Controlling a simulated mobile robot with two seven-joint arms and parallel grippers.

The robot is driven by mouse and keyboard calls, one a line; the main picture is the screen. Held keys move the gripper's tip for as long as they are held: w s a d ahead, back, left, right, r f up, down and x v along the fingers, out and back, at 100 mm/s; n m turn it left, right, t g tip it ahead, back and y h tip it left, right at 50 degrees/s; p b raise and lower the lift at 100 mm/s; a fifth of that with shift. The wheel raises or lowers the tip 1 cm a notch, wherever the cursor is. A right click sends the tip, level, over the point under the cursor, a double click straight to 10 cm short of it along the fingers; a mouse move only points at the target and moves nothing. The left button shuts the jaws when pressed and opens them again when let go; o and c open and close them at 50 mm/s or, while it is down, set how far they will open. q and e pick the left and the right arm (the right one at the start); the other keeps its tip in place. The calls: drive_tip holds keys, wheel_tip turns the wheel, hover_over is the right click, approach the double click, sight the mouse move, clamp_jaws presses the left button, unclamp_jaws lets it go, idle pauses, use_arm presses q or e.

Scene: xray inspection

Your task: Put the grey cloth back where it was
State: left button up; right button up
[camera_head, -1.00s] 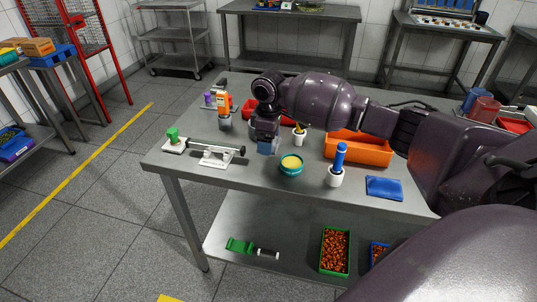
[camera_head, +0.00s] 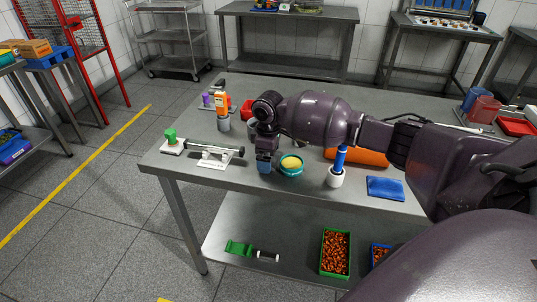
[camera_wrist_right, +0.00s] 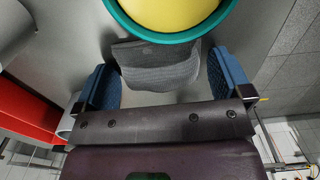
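My right gripper (camera_head: 265,168) is low over the near part of the steel table, just left of a teal bowl with yellow contents (camera_head: 291,167). In the right wrist view the gripper (camera_wrist_right: 163,88) is open, its two blue finger pads apart. The grey cloth (camera_wrist_right: 157,68) lies crumpled on the table between the fingers, with gaps on both sides. It is close against the teal bowl (camera_wrist_right: 172,36), whose rim overhangs the view's top edge. In the head view I cannot make out the cloth behind the gripper. My left gripper is not in view.
Left of the gripper stand a white caliper-like fixture (camera_head: 216,160) and a green-topped block (camera_head: 171,142). An orange bottle (camera_head: 222,110) stands behind. A blue-handled tool in a white cup (camera_head: 337,172), a blue cloth (camera_head: 385,188) and an orange bin (camera_head: 360,157) are right. The table's front edge is close.

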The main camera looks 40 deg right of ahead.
wheel_tip(320, 180, up, 12)
drive_tip(key=p, duration=0.2)
drive_tip(key=shift+r, duration=0.15)
idle(0.5)
idle(0.5)
